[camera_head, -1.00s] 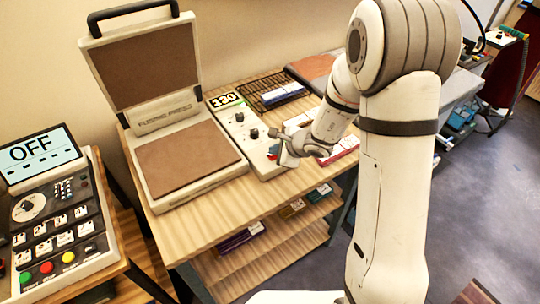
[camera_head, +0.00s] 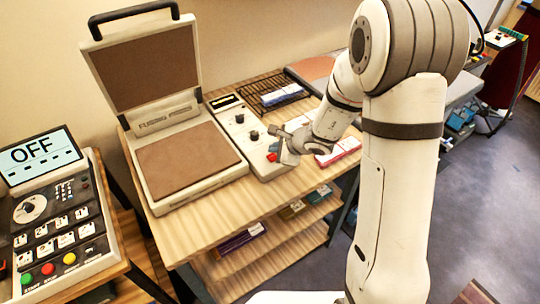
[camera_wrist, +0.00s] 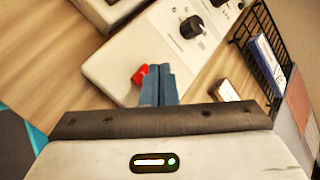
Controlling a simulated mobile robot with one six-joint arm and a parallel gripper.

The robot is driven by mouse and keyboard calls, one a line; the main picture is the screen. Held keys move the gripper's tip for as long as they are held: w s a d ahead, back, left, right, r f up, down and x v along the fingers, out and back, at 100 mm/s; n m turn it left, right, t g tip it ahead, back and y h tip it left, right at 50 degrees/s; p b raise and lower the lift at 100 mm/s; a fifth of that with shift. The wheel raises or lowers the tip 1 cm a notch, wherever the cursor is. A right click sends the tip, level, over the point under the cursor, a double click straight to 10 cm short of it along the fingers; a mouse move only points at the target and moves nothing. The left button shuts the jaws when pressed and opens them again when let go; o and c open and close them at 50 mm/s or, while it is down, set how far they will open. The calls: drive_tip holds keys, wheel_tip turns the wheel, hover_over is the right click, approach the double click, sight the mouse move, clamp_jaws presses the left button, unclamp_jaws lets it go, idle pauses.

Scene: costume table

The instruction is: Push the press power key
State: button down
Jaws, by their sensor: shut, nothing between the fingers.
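The fusing press (camera_head: 165,123) stands open on the wooden table, its lid raised. Its control panel (camera_head: 239,127) is on its right, with dark knobs and a small display (camera_head: 223,101) that is now mostly dark. The red power key (camera_head: 272,157) is at the panel's near end; it also shows in the wrist view (camera_wrist: 139,75). My gripper (camera_head: 284,150) is shut and empty, just right of the red key. In the wrist view the closed blue fingertips (camera_wrist: 160,70) partly cover the key's right side. I cannot tell whether they touch it.
A black wire rack (camera_head: 272,91) with packets stands behind the panel. Pink-and-white packets (camera_head: 338,152) lie right of my gripper. A console (camera_head: 57,215) reading OFF, with coloured buttons, stands at the left. The table front is clear.

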sight(275, 158)
wheel_tip(275, 158, up, 6)
drive_tip(key=p, duration=0.4)
idle(0.3)
idle(0.3)
drive_tip(key=s+d+r+n+g, duration=0.2)
drive_tip(key=s+r+n, duration=0.9)
drive_tip(key=s+r, duration=0.15)
drive_tip(key=s+d+r+n+g+h+b, duration=0.1)
drive_tip(key=s+d+n+h, duration=0.5)
drive_tip(key=s+d, duration=0.7)
drive_tip(key=shift+s+r+n+h, duration=0.3)
drive_tip(key=shift+r+n, duration=0.1)
drive_tip(key=shift+r, duration=0.2)
